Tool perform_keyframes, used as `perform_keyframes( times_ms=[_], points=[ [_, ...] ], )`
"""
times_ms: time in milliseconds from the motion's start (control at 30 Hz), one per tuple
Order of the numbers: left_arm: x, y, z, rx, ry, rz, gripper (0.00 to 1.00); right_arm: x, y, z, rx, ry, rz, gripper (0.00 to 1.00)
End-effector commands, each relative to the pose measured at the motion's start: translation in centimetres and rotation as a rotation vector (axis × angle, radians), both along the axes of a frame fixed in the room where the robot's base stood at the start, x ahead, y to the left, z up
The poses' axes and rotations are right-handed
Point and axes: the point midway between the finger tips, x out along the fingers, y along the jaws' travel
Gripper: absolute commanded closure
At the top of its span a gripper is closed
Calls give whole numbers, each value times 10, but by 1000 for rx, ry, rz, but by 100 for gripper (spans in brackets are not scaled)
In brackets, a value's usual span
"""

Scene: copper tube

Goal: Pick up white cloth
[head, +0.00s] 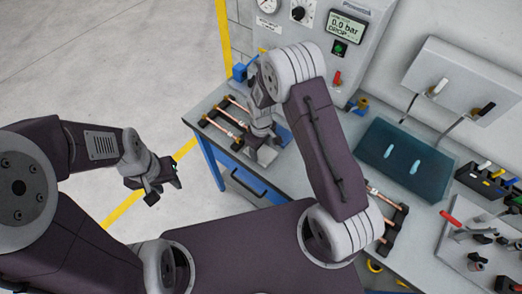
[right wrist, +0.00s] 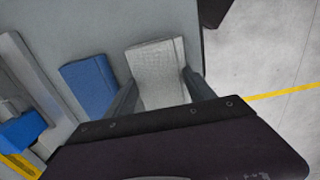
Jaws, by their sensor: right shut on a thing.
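The white cloth (right wrist: 158,68) lies flat and folded on the grey bench between the two fingers of my right gripper (right wrist: 161,92). In the right wrist view the fingers are at its left and right sides, and it is gripped between them. In the head view my right gripper (head: 262,142) reaches down to the bench's far left part, with the white cloth (head: 266,155) partly hidden under it. My left gripper (head: 164,187) hangs over the floor, left of the bench, empty with its fingers apart.
A blue folded cloth (right wrist: 88,84) lies just left of the white one. A rack with copper tubes (head: 225,122) stands at the bench's left end. A dark teal mat (head: 390,163) lies right of my right arm. A test panel (head: 325,40) stands behind. The bench edge is close.

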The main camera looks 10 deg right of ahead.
Motion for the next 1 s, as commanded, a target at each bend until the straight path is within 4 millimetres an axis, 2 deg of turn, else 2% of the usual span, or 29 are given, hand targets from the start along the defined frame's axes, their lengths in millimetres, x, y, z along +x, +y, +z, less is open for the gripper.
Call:
perform_keyframes(
  times_ms=[200,600,800,1000],
  points=[
    [0,0,-11,0,0,0,64,2,0,34,1,-7,0,76],
    [0,0,-27,0,0,0,64,-28,-86,87,-1,-4,-6,76],
    [0,0,-29,0,0,0,64,-37,-107,102,0,0,-2,76],
    [0,0,-29,0,0,0,64,-38,-111,105,0,0,0,76]
  ],
)
